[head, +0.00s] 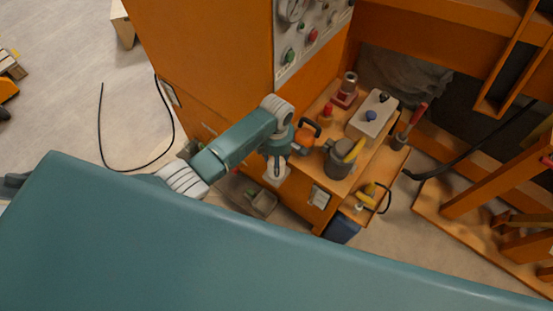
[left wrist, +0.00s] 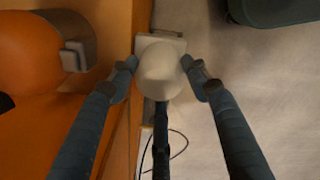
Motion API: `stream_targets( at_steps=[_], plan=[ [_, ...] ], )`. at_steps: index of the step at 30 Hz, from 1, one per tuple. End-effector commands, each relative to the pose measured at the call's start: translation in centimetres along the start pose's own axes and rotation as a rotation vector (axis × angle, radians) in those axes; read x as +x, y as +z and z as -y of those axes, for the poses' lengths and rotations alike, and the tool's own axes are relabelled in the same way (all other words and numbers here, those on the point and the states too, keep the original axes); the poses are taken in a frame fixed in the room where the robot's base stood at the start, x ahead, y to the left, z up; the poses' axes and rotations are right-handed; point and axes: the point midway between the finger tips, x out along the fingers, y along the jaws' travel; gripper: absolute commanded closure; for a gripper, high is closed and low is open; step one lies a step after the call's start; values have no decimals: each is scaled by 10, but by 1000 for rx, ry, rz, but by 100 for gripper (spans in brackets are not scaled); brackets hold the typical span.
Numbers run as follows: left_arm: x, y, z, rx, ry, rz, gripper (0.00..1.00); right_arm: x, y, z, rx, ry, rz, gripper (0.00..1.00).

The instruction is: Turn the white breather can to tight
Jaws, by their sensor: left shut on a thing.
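The white breather can (left wrist: 160,72) sits in the middle of the left wrist view, in front of a square white plate (left wrist: 178,41). My left gripper (left wrist: 159,75) is shut on the can, with one finger on each side and a third finger below it in the picture. In the head view my left gripper (head: 277,163) points down beside the orange cabinet, with a white part (head: 272,179) under its fingers. The gripper hides most of the can there. No mark showing how tight the can sits is visible. My right gripper is not in view.
The orange cabinet (head: 215,60) stands close to the left arm. Right of the gripper, an orange shelf (head: 318,183) holds a grey pot (head: 340,162), a white box (head: 371,116) and red-handled items. A grey tray (head: 247,196) lies below. A black cable (head: 130,168) lies on the floor.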

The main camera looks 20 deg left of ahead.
Motion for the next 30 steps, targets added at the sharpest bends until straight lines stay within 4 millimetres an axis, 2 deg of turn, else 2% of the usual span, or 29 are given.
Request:
stream_targets(
  at_steps=[1,9,30],
  plan=[
    [-4,1,2,22,-6,0,79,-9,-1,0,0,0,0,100],
    [-4,1,3,227,-7,1,79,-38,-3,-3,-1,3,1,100],
    [0,0,2,893,-5,2,79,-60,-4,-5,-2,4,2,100]
  ],
)
